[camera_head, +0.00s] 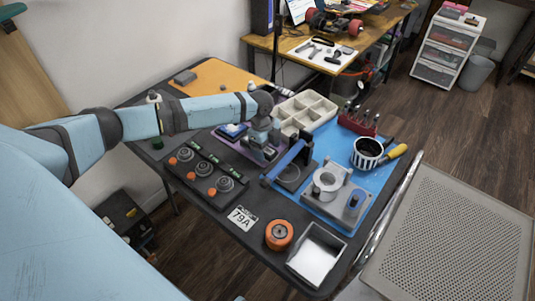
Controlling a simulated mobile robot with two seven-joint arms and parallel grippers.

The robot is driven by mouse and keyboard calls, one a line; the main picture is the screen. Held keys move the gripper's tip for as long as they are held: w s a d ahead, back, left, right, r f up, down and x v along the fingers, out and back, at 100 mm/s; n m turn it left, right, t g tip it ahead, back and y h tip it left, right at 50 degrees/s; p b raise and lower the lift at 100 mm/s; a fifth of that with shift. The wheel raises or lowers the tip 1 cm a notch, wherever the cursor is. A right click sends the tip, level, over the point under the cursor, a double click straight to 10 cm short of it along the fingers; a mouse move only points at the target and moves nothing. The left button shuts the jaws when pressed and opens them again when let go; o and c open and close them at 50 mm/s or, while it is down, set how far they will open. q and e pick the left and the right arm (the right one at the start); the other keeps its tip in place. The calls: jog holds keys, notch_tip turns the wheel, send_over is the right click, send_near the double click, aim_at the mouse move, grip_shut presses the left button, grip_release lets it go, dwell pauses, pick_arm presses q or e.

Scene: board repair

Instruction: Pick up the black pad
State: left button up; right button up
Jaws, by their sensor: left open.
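My left gripper (264,146) points down over the purple mat (240,149) near the middle of the workbench. It is open, with small parts below and beside it; its fingertips are small, and I cannot tell whether they touch anything. A small dark grey block (185,77) lies on the orange mat at the back left. My right gripper is not in view.
Around the gripper stand a beige compartment tray (304,112), a blue mat (333,143) with a grey fixture (338,190), and a black panel with several knobs (204,173). A striped cup (367,152), an orange roll (279,234) and an open box (317,254) stand to the right and front.

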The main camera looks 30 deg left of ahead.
aim_at(268, 150)
pick_arm(q)
jog(key=shift+d+f, duration=0.1)
jog(key=shift+f, duration=0.5)
jog(key=c, duration=1)
jog(key=shift+r, duration=0.15)
notch_tip(268, 150, up, 20)
jog(key=p, duration=0.2)
jog(key=o, duration=0.4)
jog(key=c, duration=0.3)
